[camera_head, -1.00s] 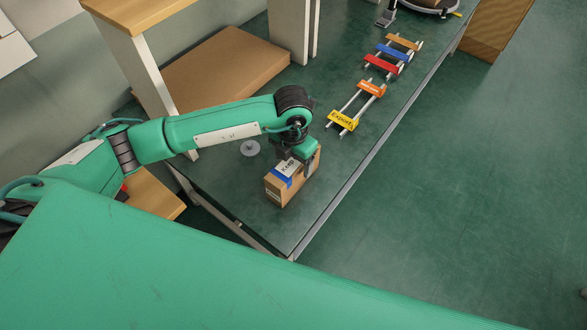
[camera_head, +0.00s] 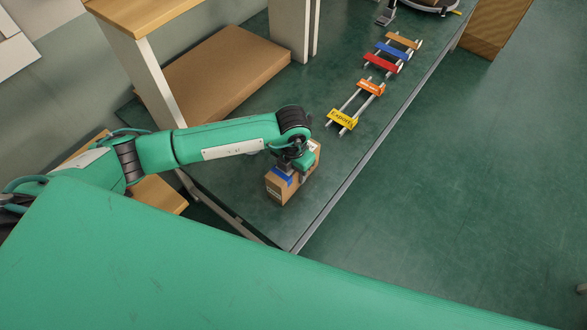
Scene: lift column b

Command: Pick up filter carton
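A small brown carton (camera_head: 278,191) with a blue and white label on top stands on the green bench near its front corner. It is the only small carton I see, so I take it as the filter carton. My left gripper (camera_head: 291,170) is over the carton's top, pointing down, and hides most of the label. Its fingertips are partly hidden against the box, and I cannot tell whether they are open or closed on it. The carton appears to rest on the bench. My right gripper is not in view.
A large flat cardboard box (camera_head: 225,72) lies behind, beside a wood-topped post (camera_head: 150,70). Several coloured label holders on rails (camera_head: 381,65) and a yellow sign (camera_head: 342,119) stand along the bench. The bench's front edge is close to the carton.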

